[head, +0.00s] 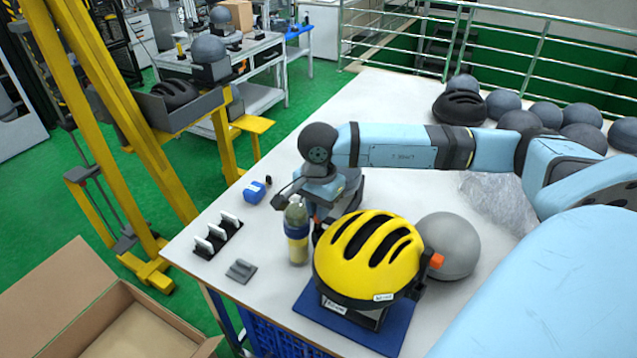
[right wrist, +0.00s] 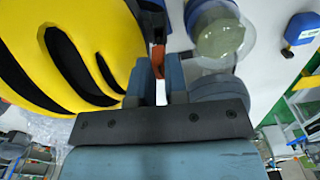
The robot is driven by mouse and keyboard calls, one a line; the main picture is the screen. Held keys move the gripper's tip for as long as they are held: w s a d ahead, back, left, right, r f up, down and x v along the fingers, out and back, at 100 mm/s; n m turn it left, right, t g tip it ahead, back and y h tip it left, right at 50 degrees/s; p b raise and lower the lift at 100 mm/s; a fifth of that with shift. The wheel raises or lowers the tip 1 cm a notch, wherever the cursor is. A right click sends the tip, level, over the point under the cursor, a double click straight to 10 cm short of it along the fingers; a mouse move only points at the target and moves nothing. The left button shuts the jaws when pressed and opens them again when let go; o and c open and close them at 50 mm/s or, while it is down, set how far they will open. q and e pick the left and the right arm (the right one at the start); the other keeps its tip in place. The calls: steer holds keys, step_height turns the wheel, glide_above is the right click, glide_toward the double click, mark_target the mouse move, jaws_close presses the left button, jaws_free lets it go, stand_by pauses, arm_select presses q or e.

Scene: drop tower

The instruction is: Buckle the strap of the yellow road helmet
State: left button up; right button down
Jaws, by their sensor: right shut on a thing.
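The yellow helmet (head: 370,250) sits on a dark stand over a blue mat (head: 392,335) near the table's front edge. An orange buckle part (head: 436,261) sticks out at its right side. My right gripper (head: 318,212) reaches down at the helmet's left side, behind the bottle, its tips partly hidden in the head view. In the right wrist view the gripper (right wrist: 157,84) is shut on a second orange buckle part (right wrist: 158,62) at the end of a black strap (right wrist: 151,20), beside the yellow shell (right wrist: 70,50). My left gripper is not seen.
A clear bottle (head: 297,232) stands close left of my gripper. A grey dome (head: 450,245) is just right of the helmet. Several domes (head: 503,102) are at the back.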

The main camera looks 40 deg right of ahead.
steer(key=shift+f, duration=0.4)
steer(key=shift+w+d+f+m+g+y+b, duration=0.1)
steer(key=shift+f+m+g+y+b, duration=0.2)
steer(key=shift+f+b, duration=0.1)
steer(key=shift+w+d+f+m+g+y+b, duration=0.1)
steer(key=shift+f+m+g+y+b, duration=0.1)
steer(key=shift+f+y+b, duration=0.15)
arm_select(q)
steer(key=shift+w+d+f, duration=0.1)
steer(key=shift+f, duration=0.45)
arm_select(e)
steer(key=shift+f, duration=0.25)
steer(key=shift+y, duration=0.25)
arm_select(q)
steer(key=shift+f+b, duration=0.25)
steer(key=shift+b, duration=0.15)
arm_select(e)
steer(key=shift+f, duration=0.25)
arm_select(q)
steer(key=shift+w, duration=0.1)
arm_select(e)
steer(key=c, duration=1.1)
jaws_free()
